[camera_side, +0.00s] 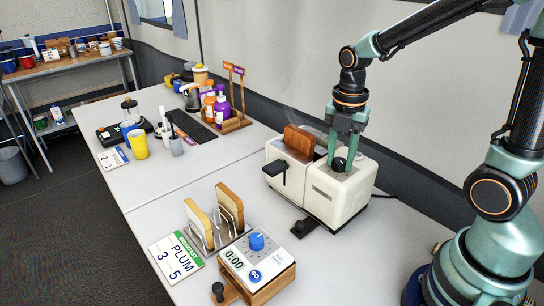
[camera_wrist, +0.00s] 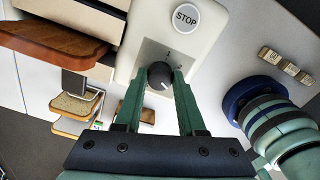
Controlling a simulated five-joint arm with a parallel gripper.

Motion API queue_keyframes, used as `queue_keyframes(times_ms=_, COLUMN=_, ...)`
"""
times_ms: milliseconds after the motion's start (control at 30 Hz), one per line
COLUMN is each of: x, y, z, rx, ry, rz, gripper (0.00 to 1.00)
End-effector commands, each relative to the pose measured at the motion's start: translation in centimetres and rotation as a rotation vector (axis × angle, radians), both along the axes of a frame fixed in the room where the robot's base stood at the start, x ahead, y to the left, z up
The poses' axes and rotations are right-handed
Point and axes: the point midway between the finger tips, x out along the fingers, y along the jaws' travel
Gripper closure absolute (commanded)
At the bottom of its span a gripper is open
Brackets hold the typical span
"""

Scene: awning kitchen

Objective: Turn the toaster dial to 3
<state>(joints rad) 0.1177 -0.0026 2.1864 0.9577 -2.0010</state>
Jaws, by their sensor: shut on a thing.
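The cream toaster (camera_side: 335,200) stands on the white counter with browned toast (camera_side: 300,141) sticking up from its slot. Its black lever (camera_side: 274,168) is on the left end. The black dial (camera_side: 339,164) sits on the toaster's top, on a grey plate. My gripper (camera_side: 342,160) points down at it from above, and its green fingers are shut on the dial. In the wrist view the dial (camera_wrist: 160,75) sits between the fingertips.
A STOP button (camera_wrist: 186,16) is close to the dial. In front of the toaster are a bread rack (camera_side: 213,229), a PLUM 3 5 card (camera_side: 176,258) and a timer box with a blue knob (camera_side: 257,242). Bottles (camera_side: 221,108) stand farther back. The counter's middle is clear.

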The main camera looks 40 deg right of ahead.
Motion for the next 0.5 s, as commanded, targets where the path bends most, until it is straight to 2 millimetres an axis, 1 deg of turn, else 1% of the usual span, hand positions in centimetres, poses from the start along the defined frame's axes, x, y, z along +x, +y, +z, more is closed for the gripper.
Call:
queue_keyframes(times_ms=200, x=0.03, y=0.06, z=0.14, rx=0.0, ry=-0.001, rz=0.154, gripper=1.0)
queue_keyframes(times_ms=500, x=0.03, y=0.07, z=0.14, rx=0.0, ry=-0.001, rz=0.273, gripper=1.0)
